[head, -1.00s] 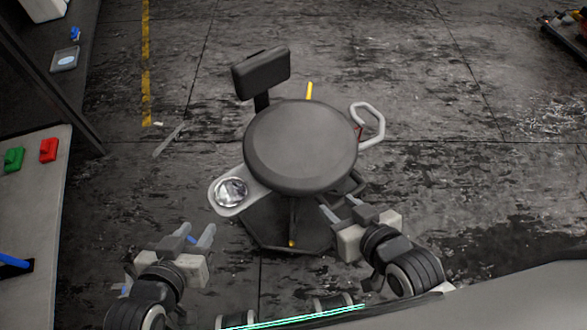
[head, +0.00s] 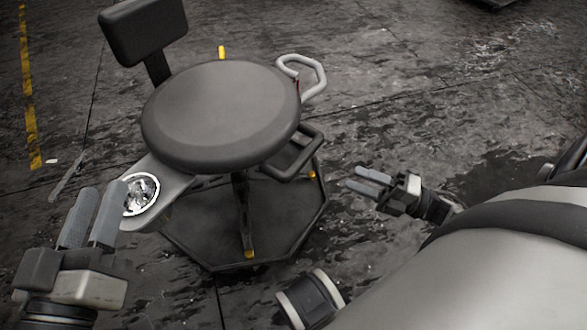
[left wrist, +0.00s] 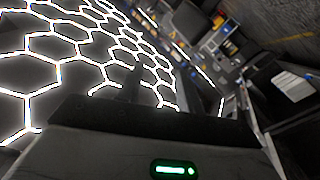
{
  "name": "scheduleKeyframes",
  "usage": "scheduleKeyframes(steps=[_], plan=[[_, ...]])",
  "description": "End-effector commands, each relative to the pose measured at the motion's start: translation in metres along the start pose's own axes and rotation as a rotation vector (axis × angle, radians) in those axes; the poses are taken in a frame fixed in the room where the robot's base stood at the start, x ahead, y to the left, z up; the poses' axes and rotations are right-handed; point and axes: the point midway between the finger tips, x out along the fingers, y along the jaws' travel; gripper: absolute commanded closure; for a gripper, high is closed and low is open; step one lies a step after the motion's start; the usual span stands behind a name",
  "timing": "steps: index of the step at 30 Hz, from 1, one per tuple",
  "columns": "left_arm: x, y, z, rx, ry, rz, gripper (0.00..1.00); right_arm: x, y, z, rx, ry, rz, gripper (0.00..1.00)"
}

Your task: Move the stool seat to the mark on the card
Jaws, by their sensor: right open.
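The stool has a round dark grey seat (head: 222,115), left of centre in the head view. A black backrest (head: 145,30) rises behind it. A yellow lever (head: 221,52) and a pale loop handle (head: 311,80) stick out at its far and right sides. A bracket with a shiny round dish (head: 141,194) is at the front left. My left gripper (head: 103,187) is open and empty, just left of the dish in the picture. My right gripper (head: 353,177) is open and empty, right of the stool and apart from it. I see no card or mark now.
The stool stands on a dark polygonal base (head: 190,235). The stained concrete floor is clear at the right (head: 420,100). A yellow floor line (head: 28,100) runs at the left. The left wrist view shows bright hexagonal lights (left wrist: 70,70) and a blurred, cluttered background.

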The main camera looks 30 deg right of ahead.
Motion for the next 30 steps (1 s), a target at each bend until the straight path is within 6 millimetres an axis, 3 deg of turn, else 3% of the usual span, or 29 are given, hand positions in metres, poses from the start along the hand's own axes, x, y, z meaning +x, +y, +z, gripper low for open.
scheduleKeyframes(steps=[5,21,30], plan=[[0.0,0.001,-0.002,0.004,0.012,0.008,0.64,0.011,-0.001,-0.001,-0.017,0.018,0.008,0.57],[0.006,0.001,-0.019,0.127,0.125,0.035,0.64,0.123,-0.001,-0.003,-0.013,0.015,0.009,0.57],[0.006,0.002,-0.029,0.188,0.182,0.048,0.64,0.154,0.0,-0.003,-0.01,0.014,0.007,0.57]])
